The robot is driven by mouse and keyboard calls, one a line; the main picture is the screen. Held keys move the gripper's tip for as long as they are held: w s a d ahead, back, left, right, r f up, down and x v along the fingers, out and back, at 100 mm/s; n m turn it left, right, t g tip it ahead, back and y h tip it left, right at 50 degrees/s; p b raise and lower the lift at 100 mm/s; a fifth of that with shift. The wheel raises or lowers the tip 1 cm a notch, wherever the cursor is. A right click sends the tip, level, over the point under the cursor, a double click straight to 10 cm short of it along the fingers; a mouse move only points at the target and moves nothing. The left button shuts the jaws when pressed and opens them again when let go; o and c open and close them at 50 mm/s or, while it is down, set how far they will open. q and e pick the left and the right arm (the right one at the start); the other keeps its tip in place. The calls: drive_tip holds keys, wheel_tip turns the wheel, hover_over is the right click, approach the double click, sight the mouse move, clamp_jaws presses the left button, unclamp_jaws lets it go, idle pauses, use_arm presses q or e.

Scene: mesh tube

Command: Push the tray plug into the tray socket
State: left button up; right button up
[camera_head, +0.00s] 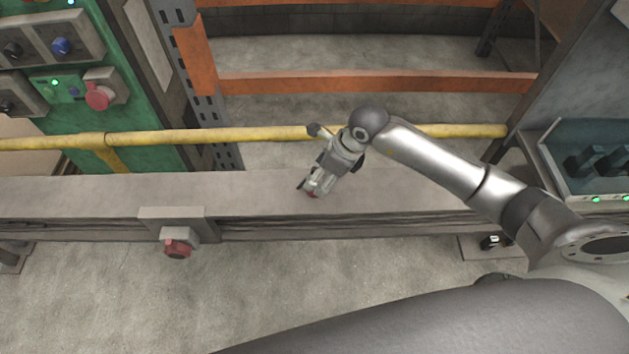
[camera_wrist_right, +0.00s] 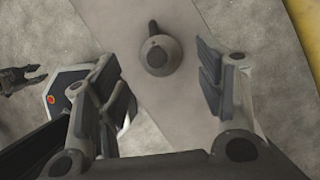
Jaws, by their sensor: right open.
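My right gripper (camera_head: 309,191) is open above the long grey tray beam (camera_head: 255,190) in the head view. In the right wrist view its two fingers (camera_wrist_right: 172,95) stand apart. A round grey piece with a dark knob (camera_wrist_right: 158,55), apparently the tray plug, lies between and beyond the fingertips, not gripped. A little red shows just below the fingertips in the head view. The tray socket (camera_head: 177,248) is a red round fitting under a grey bracket on the beam's front side, left of the gripper. A dark gripper-like shape (camera_wrist_right: 22,79), perhaps my left gripper, shows at the wrist view's left edge.
A yellow pipe (camera_head: 250,134) runs behind the beam, with orange rack bars (camera_head: 370,83) farther back. A green panel (camera_head: 130,85) with knobs and a red socket (camera_head: 98,96) stands at left. A dark open case (camera_head: 590,160) is at right. The beam's top left is clear.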

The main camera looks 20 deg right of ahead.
drive_tip(key=shift+p+x, duration=0.6)
drive_tip(key=shift+x, duration=2)
drive_tip(key=shift+w+d, duration=0.1)
drive_tip(key=shift+c, duration=0.4)
drive_tip(key=c, duration=1)
